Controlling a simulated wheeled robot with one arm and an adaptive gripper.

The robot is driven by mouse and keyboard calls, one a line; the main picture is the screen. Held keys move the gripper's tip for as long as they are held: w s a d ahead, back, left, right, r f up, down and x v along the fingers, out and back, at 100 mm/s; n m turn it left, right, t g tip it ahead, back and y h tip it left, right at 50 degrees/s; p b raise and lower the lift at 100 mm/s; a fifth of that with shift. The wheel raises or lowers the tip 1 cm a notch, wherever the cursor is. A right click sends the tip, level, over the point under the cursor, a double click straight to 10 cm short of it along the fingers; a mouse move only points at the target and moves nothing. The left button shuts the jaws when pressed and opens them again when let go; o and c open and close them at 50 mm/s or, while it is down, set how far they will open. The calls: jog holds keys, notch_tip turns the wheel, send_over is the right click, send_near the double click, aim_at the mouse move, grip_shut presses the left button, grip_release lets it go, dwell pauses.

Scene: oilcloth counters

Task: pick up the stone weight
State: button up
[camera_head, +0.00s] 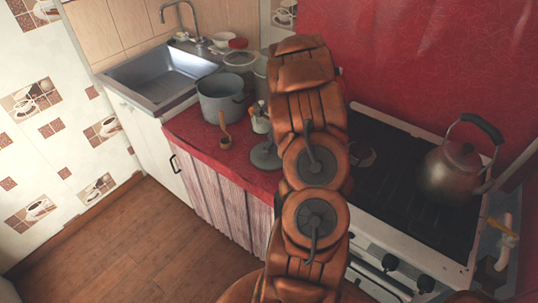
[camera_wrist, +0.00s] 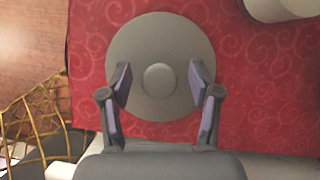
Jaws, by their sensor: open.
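The stone weight (camera_wrist: 158,36) appears to be the round grey disc with a small raised knob in its middle. It lies flat on the red patterned oilcloth in the wrist view. In the head view the stone weight (camera_head: 263,157) shows near the counter's front edge, partly hidden by my arm. My gripper (camera_wrist: 158,82) is open over the disc, with one finger on each side of the knob and clear space between them. Nothing is held. My arm hides the gripper in the head view.
A grey pot (camera_head: 218,105), a small wooden ladle (camera_head: 225,142) and a utensil holder (camera_head: 260,120) stand left of my arm. A sink (camera_head: 165,78) is farther left. A stove (camera_head: 405,185) with a kettle (camera_head: 452,172) is at the right. A pale object (camera_wrist: 280,8) is near the disc.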

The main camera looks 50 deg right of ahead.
jog(key=shift+c, duration=0.2)
grip_shut()
dwell(0.5)
